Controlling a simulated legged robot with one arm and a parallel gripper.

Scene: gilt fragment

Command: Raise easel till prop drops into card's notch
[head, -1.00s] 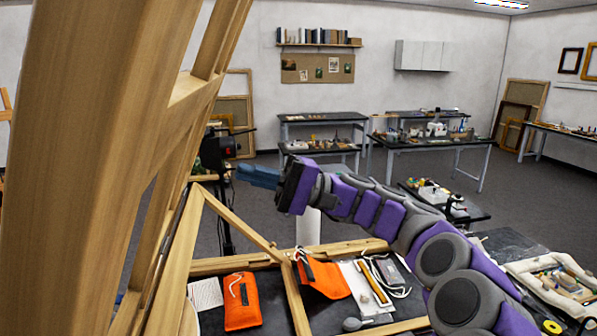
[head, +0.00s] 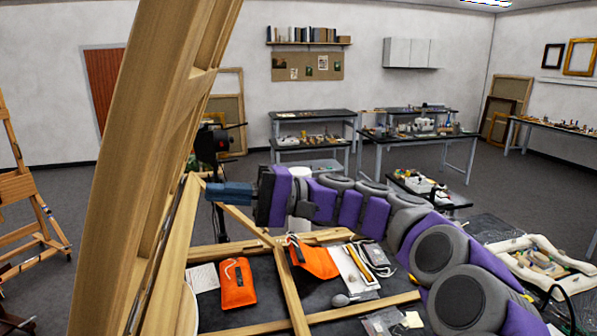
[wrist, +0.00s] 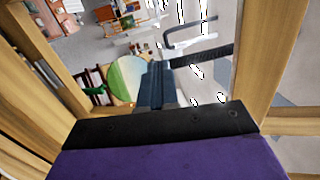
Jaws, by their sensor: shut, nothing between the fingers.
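The wooden easel (head: 150,150) rises tilted across the left of the head view. Its frame bars also show at the left (wrist: 50,55) and right (wrist: 255,60) of the wrist view. A thin wooden prop (head: 265,235) slants from near the easel's edge down to the base frame. My gripper (head: 211,191) is shut and empty, its blue fingers pointing left at the easel's edge, above the prop's upper end. I cannot tell whether they touch the wood. The fingers also show in the wrist view (wrist: 156,82). I cannot make out a card with a notch.
The bench below holds orange pouches (head: 238,284), a white sheet (head: 203,278) and small tools. A padded tray (head: 540,262) lies at the right. A black device on a stand (head: 212,143) is behind the gripper. Another easel (head: 25,205) stands far left.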

